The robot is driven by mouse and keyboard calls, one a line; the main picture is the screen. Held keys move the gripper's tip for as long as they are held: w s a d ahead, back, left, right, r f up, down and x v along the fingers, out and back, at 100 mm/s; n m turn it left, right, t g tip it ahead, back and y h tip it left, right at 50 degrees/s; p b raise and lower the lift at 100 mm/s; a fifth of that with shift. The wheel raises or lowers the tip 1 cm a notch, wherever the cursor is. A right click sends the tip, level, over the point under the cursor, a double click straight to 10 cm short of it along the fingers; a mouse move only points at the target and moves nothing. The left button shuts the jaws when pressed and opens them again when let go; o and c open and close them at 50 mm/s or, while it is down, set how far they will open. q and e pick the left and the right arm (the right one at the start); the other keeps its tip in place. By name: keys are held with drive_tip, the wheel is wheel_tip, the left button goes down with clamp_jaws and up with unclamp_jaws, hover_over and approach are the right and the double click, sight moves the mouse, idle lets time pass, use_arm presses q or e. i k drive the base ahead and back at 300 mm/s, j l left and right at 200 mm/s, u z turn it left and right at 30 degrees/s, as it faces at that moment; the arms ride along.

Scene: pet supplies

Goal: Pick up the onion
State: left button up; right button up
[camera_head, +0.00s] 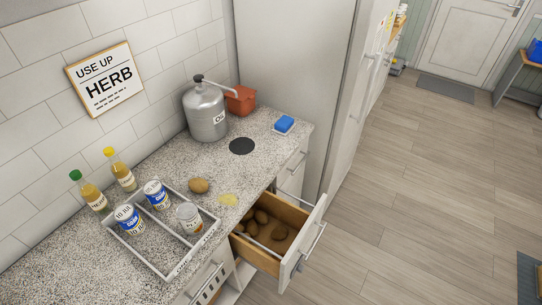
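A brownish, rounded vegetable (198,185) lies on the speckled counter, just behind the divided tray. It may be the onion, but at this size I cannot tell it from a potato. Several brown, rounded vegetables (279,232) lie in the open wooden drawer (258,258) below the counter's front edge. I cannot tell whether any of them is an onion. Neither of my grippers is in view.
A white divided tray (147,262) on the counter holds two blue-and-white cans and a jar (189,217). Two bottles (120,170) stand by the wall. A metal canister (205,112), an orange container (240,100) and a blue sponge (285,123) are farther back. The drawer juts over open floor.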

sight(280, 254)
drive_tip(key=i+l+u, duration=0.25)
drive_tip(key=u, duration=0.2)
drive_tip(key=i+l+u, duration=0.15)
drive_tip(key=l+u, duration=0.3)
drive_tip(key=i+l+u, duration=0.1)
drive_tip(key=l+u, duration=1.3)
drive_tip(key=k+l+u, duration=0.15)
drive_tip(key=l+u, duration=0.3)
drive_tip(key=k+l+u, duration=0.15)
drive_tip(key=l+u, duration=0.3)
drive_tip(key=k+l+u, duration=0.25)
drive_tip(key=u, duration=0.2)
